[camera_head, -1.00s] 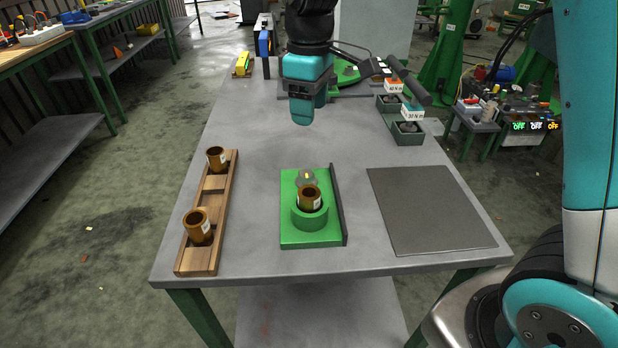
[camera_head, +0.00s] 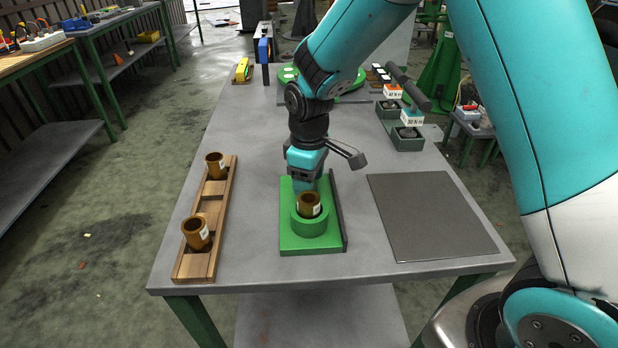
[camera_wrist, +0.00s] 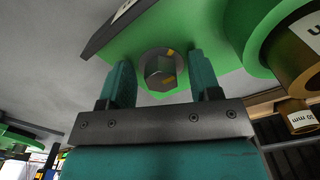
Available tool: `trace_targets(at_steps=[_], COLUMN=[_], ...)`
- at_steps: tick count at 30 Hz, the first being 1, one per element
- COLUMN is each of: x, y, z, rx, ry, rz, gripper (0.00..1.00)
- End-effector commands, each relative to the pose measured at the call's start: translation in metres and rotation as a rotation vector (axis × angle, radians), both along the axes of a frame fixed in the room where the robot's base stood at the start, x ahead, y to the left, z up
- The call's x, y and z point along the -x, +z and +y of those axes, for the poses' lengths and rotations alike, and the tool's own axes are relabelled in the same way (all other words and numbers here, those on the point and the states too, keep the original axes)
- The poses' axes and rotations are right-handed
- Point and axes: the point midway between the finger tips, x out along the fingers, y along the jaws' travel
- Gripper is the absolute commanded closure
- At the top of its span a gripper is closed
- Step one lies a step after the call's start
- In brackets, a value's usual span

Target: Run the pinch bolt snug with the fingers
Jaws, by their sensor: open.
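The pinch bolt (camera_wrist: 160,72) shows in the wrist view as a grey hex head with yellow marks, on a round flange against the green fixture. My gripper (camera_wrist: 162,80) is open, with one teal finger on each side of the bolt head and gaps visible. In the head view my gripper (camera_head: 306,182) is low at the back end of the green fixture (camera_head: 297,243) and hides the bolt. A brown sleeve (camera_head: 308,205) with a white label stands upright in the fixture's round green collar (camera_head: 311,226); it also shows in the wrist view (camera_wrist: 308,62).
A wooden rack (camera_head: 211,207) at left holds two brown sleeves. A dark upright strip (camera_head: 338,215) runs along the fixture's right side. A grey mat (camera_head: 432,215) at right is empty. Torque tools with labels (camera_head: 412,117) rest in bins at the back right.

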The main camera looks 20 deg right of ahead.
Motion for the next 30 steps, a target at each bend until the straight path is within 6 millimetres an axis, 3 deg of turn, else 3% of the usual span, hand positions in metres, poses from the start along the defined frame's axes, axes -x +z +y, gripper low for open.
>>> trace_targets(at_steps=[4,11,16,24,30], x=[0.0000,0.0000,0.0004,0.0012,0.0010], y=[0.0001,0.0003,0.0017,0.0014,0.0005], z=[0.0000,0.0000,0.0002,0.0014,0.0015], rx=[0.000,0.000,0.000,0.001,0.000], ry=[0.000,0.000,-0.035,-0.243,-0.259], rz=[0.000,0.000,0.001,0.001,0.000], gripper=[0.43,0.92,0.92,0.92,0.92])
